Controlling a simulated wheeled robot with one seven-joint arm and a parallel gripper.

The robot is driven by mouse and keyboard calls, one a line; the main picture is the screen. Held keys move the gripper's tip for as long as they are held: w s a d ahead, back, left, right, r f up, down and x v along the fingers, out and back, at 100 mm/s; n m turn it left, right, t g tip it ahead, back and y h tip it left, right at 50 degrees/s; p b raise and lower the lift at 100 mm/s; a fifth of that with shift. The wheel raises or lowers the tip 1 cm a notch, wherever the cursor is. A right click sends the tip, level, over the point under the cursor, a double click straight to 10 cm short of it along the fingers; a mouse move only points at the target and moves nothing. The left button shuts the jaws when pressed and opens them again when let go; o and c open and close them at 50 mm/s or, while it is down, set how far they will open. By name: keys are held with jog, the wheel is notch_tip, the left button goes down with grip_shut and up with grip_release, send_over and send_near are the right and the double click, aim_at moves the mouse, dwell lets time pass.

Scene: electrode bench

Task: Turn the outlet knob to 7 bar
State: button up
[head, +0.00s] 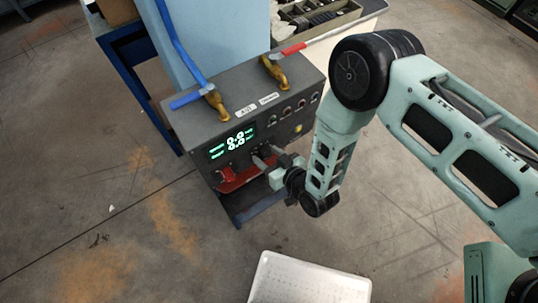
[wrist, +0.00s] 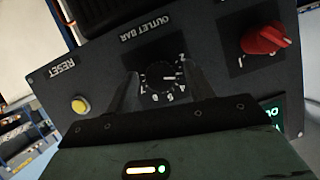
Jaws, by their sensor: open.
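The outlet knob (wrist: 161,76) is a small dark dial ringed by white numbers, under an upside-down OUTLET BAR label (wrist: 148,27) in the wrist view. A light mark on it seems to point right; the exact number is not clear. My gripper (wrist: 163,85) is open, with one finger at each side of the knob. I cannot tell whether the fingers touch it. In the head view my gripper (head: 266,161) is at the front of the dark control box (head: 285,77) and hides the knob. The lit green display (head: 233,142) seems to read zeros.
A red knob (wrist: 263,40) and a yellow button (wrist: 78,104) by the RESET label flank the outlet knob. A pale tray (head: 310,283) is at the bottom; open floor lies left.

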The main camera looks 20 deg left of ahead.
jog(key=c, duration=1)
jog(key=shift+f+b, duration=0.1)
jog(key=shift+b, duration=0.3)
jog(key=m+b, duration=0.1)
jog(key=m+g+y+b, duration=0.1)
jog(key=b, duration=0.1)
jog(key=shift+w+d+f, duration=0.1)
jog(key=shift+w+f, duration=0.05)
jog(key=shift+f, duration=0.1)
jog(key=shift+f+m+t+y+b, duration=0.1)
jog(key=shift+m+t+y+b, duration=0.85)
jog(key=shift+m+b, duration=3.95)
jog(key=shift+f+m+t+y+b, duration=0.1)
jog(key=shift+m+t+y+b, duration=0.85)
jog(key=shift+m+b, duration=3.9)
jog(key=shift+f+m+t+y+b, duration=0.1)
jog(key=shift+m+t+y+b, duration=0.3)
jog(key=shift+m+y+b, duration=4.15)
jog(key=n+h+b, duration=0.1)
jog(key=h+b, duration=0.1)
jog(key=h, duration=0.1)
jog(key=n+h+b, duration=0.1)
jog(key=h+b, duration=0.1)
jog(key=h, duration=0.1)
jog(key=shift+r+n+b, duration=0.1)
jog(key=shift+n+b, duration=0.2)
jog(key=shift+n, duration=0.1)
